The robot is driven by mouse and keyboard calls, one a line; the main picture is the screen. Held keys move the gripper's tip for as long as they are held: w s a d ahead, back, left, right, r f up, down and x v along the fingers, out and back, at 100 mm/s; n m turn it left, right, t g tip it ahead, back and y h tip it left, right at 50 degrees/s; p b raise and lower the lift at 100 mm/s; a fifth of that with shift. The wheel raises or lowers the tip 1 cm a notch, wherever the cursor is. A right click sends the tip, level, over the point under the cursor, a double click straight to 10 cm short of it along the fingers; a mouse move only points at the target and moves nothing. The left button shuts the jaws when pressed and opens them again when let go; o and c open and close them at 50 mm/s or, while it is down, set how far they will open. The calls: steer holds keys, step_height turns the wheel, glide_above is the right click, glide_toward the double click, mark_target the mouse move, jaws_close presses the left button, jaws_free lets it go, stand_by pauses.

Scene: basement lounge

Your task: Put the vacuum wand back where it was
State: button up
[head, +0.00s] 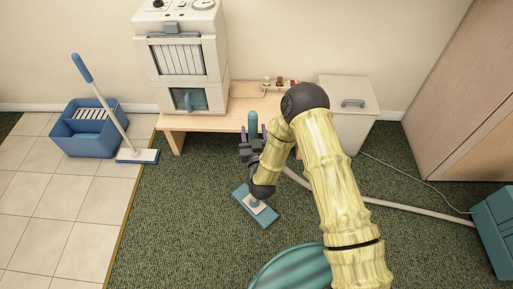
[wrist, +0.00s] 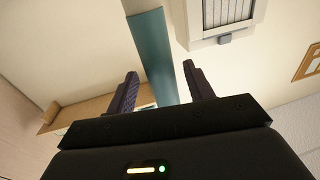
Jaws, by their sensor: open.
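The vacuum wand stands on the green carpet, with its flat teal floor head (head: 255,205) down and its teal upper end (head: 253,121) showing above my gripper (head: 253,134). My arm hides most of its middle. My gripper is open around the wand's upper part. In the wrist view, the teal tube (wrist: 154,55) runs up between the two spread dark fingers of my gripper (wrist: 161,80). Contact with either finger cannot be told. A pale hose (head: 410,209) runs behind my arm to the teal vacuum body (head: 495,228) at the right edge.
A wooden bench (head: 215,119) behind the wand carries a white machine (head: 183,55) and small items. A white lidded bin (head: 348,108) stands right of it. A blue bucket (head: 88,132) and mop (head: 137,155) stand left on tiles. Carpet left of the floor head is clear.

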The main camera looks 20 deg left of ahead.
steer(key=b+v, duration=0.3)
steer(key=v, duration=0.7)
steer(key=shift+s+b, duration=0.2)
steer(key=shift+b, duration=0.2)
steer(key=shift+w+d, duration=0.15)
